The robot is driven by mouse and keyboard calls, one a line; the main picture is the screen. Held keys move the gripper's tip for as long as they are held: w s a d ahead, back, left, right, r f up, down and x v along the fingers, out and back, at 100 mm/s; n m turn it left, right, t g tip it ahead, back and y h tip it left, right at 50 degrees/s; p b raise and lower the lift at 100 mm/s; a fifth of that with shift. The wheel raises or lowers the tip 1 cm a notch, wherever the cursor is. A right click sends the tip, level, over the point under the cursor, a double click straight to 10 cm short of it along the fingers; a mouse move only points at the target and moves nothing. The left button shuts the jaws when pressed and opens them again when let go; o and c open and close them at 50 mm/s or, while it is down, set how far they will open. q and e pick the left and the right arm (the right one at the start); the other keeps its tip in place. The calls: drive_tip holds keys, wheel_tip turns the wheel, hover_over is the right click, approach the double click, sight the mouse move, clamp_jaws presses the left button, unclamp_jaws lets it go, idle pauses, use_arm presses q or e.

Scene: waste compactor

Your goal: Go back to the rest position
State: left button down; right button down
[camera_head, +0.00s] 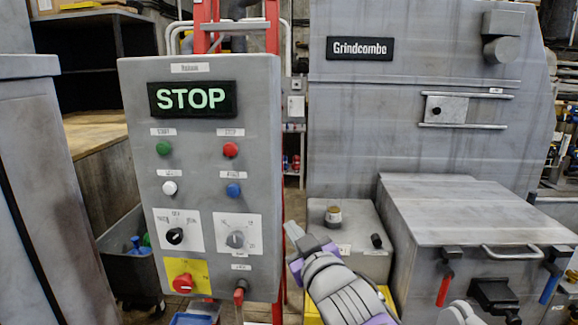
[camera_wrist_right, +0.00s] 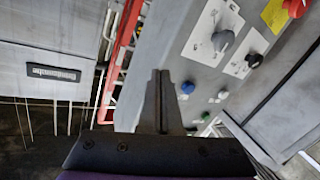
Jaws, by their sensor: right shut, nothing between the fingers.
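My right gripper (camera_head: 291,231) is in front of the scene, just right of the lower right edge of the grey control panel (camera_head: 200,130). Its fingers point up and left in the head view. In the right wrist view the fingers (camera_wrist_right: 160,78) are together with nothing between them. They appear apart from the panel, though the exact gap is hard to judge. The panel's display (camera_head: 193,99) reads STOP in green. My left gripper is not in view.
The panel carries green (camera_head: 164,148), red (camera_head: 230,150), white (camera_head: 169,188) and blue (camera_head: 233,190) buttons, plus knobs. The grey Grindcombe machine (camera_head: 400,140) stands at the right, with a lidded grey box (camera_head: 465,215) in front. A narrow gap lies between panel and machine.

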drive_tip(key=s+d+f+m+g+h, duration=0.3)
drive_tip(key=s+d+f, duration=0.3)
drive_tip(key=f, duration=0.4)
drive_tip(key=s+d+f+m+g+h, duration=0.2)
drive_tip(key=s+d+f+h, duration=0.15)
drive_tip(key=d+f, duration=0.65)
drive_tip(key=s+d+f+m+g, duration=0.2)
drive_tip(key=s+f+g, duration=0.3)
drive_tip(key=s+f, duration=0.9)
drive_tip(key=shift+s+d+f+m, duration=0.2)
drive_tip(key=shift+d+f+m, duration=0.05)
drive_tip(key=shift+d+m, duration=0.15)
drive_tip(key=shift+d, duration=0.1)
